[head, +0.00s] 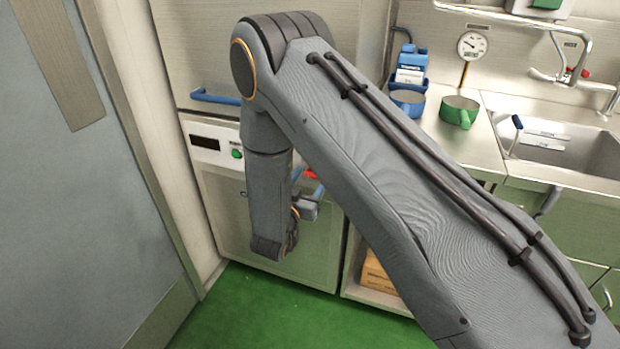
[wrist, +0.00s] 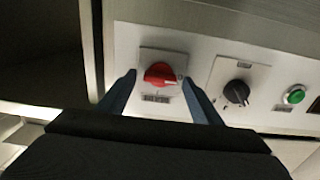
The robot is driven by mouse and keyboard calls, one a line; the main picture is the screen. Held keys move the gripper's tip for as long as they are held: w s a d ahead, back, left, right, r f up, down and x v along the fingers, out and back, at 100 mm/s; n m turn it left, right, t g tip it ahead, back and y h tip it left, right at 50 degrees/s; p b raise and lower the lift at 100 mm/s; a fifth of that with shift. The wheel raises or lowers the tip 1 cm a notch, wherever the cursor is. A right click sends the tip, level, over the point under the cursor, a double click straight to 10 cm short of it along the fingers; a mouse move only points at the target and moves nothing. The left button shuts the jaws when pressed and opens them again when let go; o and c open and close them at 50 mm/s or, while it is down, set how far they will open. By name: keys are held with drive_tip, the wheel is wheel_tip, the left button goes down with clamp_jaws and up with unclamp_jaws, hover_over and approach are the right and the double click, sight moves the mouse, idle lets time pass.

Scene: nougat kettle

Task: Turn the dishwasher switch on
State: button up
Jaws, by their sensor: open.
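In the head view only a bit of red (head: 310,174) shows past my arm. My gripper (wrist: 158,88) is open, with its blue fingers on either side of the red switch. I cannot tell whether the fingers touch it. In the head view my arm hides most of the gripper.
A black knob (wrist: 236,92) and a green button (wrist: 294,95) are right of the red switch in the wrist view. A blue handle (head: 215,97) juts out above the panel. Green floor is clear.

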drive_tip(key=c, duration=1.1)
drive_tip(key=shift+o, duration=0.2)
drive_tip(key=m, duration=0.4)
drive_tip(key=shift+d+m+b, duration=0.1)
drive_tip(key=shift+m+b, duration=0.2)
drive_tip(key=shift+m, duration=0.1)
drive_tip(key=m, duration=0.4)
drive_tip(key=shift+d+f+m+b, duration=0.1)
drive_tip(key=shift+m+b, duration=0.2)
drive_tip(key=shift+b, duration=0.05)
drive_tip(key=m+b, duration=0.1)
drive_tip(key=m, duration=0.3)
drive_tip(key=shift+f+m, duration=0.1)
drive_tip(key=shift+m, duration=0.2)
drive_tip(key=shift+s+m+b, duration=0.1)
drive_tip(key=shift+m+b, duration=0.55)
drive_tip(key=shift+m, duration=1.35)
